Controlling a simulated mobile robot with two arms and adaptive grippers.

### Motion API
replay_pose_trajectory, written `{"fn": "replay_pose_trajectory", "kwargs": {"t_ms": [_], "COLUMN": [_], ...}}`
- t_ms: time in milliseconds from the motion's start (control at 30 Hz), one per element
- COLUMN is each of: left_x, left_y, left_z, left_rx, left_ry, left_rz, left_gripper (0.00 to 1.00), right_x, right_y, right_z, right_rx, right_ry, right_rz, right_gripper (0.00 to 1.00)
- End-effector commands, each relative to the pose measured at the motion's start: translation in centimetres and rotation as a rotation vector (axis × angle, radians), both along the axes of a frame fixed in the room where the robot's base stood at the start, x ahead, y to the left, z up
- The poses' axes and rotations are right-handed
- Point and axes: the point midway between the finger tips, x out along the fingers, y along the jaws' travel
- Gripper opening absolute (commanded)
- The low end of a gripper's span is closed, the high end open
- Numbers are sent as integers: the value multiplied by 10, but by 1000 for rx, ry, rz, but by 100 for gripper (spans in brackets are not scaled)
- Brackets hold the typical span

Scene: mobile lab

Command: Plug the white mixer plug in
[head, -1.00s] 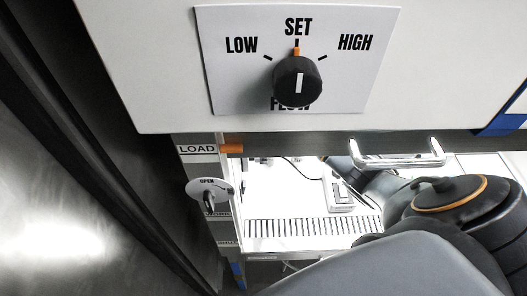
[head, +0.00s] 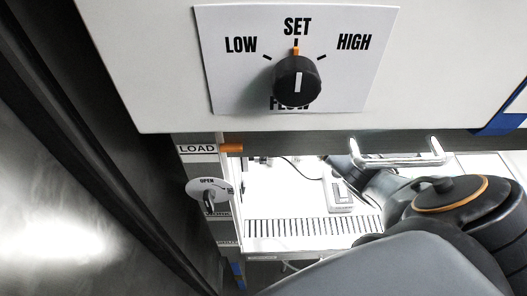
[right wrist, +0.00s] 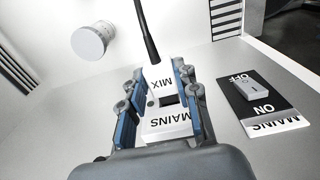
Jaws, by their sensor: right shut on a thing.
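In the right wrist view, a white plug (right wrist: 160,88) with upside-down "MIX" lettering sits between the blue-padded fingers of my right gripper (right wrist: 158,74), which is shut on it. A black cable (right wrist: 148,32) runs up from the plug. Just below it are a dark rectangular spot (right wrist: 166,100) and a white piece lettered "MAINS" (right wrist: 168,127). I cannot tell whether the plug touches or enters a socket. In the head view, my right arm reaches into the bright cabinet, and its fingers are not clear. My left gripper is not in view.
A switch (right wrist: 254,88) marked ON and OFF is right of my gripper. A white round object (right wrist: 92,41) stands at upper left. In the head view, the panel with a black dial (head: 297,80) and a chrome handle (head: 400,155) are above the opening. A slotted grille (head: 300,228) lines its front.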

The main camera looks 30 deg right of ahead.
Motion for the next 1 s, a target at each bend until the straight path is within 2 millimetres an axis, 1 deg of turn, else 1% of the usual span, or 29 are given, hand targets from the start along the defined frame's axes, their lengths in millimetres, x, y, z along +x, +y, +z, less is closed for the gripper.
{"fn": "replay_pose_trajectory", "kwargs": {"t_ms": [600,900,933,967,1000], "left_x": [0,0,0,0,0], "left_y": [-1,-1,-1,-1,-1], "left_z": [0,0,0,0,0], "left_rx": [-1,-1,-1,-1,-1], "left_ry": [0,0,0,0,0], "left_rz": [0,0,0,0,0], "left_gripper": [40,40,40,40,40], "right_x": [9,10,10,10,10], "right_y": [14,16,16,16,16], "right_z": [1,1,1,1,1], "right_rx": [1,2,2,3,3], "right_ry": [-3,-4,-4,-5,-4], "right_rz": [1,2,2,2,2], "right_gripper": [0,0,33,39,47]}}
